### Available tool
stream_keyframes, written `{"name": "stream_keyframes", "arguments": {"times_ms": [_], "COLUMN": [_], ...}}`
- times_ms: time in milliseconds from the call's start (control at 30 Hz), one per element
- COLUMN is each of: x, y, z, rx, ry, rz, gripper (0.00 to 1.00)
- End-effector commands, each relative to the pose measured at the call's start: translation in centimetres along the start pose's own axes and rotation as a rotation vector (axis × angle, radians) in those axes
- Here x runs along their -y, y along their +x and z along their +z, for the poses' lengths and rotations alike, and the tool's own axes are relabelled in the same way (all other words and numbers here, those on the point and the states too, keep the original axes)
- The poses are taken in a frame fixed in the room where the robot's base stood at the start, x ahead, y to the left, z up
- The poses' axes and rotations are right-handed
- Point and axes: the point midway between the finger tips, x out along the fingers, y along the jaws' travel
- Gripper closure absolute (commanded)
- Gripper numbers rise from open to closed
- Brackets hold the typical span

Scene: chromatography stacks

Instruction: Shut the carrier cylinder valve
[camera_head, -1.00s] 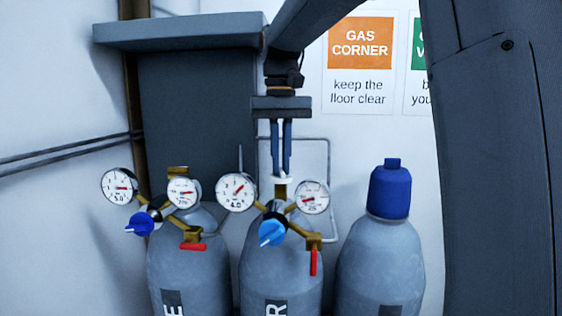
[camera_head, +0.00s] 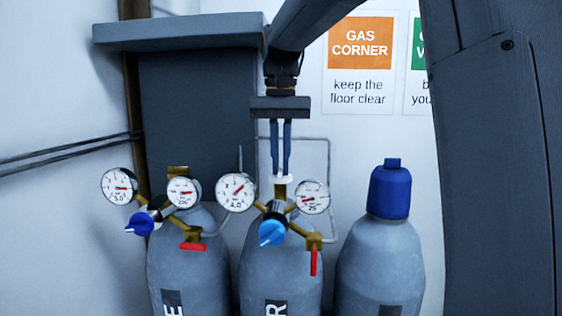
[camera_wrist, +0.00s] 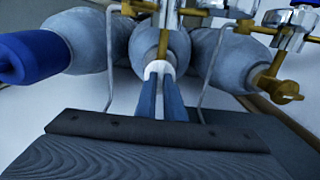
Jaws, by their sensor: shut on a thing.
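The middle grey cylinder (camera_head: 280,270) bears a label of which only an "R" shows. A brass valve (camera_head: 281,191) with a small white top piece (camera_head: 281,179) stands on its neck. My gripper (camera_head: 281,173) points straight down with its blue fingers shut on the white piece. In the wrist view the fingertips (camera_wrist: 160,76) close on the same white piece (camera_wrist: 158,68), which they partly hide. The middle regulator has a light blue knob (camera_head: 271,233), two gauges and a red lever (camera_head: 313,262) hanging down.
The left cylinder (camera_head: 187,265) has its own regulator with a dark blue knob (camera_head: 140,223) and a level red lever (camera_head: 192,246). The right cylinder (camera_head: 380,262) wears a blue cap (camera_head: 390,188). A grey ledge (camera_head: 178,32) and a thin pipe loop (camera_head: 329,185) lie behind.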

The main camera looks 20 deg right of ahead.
Motion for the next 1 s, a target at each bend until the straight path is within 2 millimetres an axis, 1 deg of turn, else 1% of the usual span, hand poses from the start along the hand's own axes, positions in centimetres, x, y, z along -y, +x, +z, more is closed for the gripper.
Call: {"name": "stream_keyframes", "arguments": {"times_ms": [67, 100, 167, 200, 467, 567, 667, 900, 1000], "x": [0.0, 0.0, 0.0, 0.0, 0.0, 0.0, 0.1, 0.1, 0.1], "y": [-0.2, -0.2, -0.2, -0.1, -0.1, -0.4, -1.4, -5.2, -6.6], "z": [-0.1, -0.1, -0.1, 0.0, 0.0, -0.1, -0.1, -0.1, -0.1], "rx": [-0.004, -0.004, -0.003, -0.003, -0.001, -0.002, -0.004, -0.005, -0.004], "ry": [0.001, 0.001, 0.001, 0.0, -0.001, -0.001, -0.001, 0.0, 0.0], "rz": [-0.002, -0.002, -0.001, -0.001, -0.001, -0.001, -0.002, -0.002, -0.002], "gripper": [1.0, 0.9, 0.8, 0.73, 0.73, 0.73, 0.73, 0.73, 0.73]}}
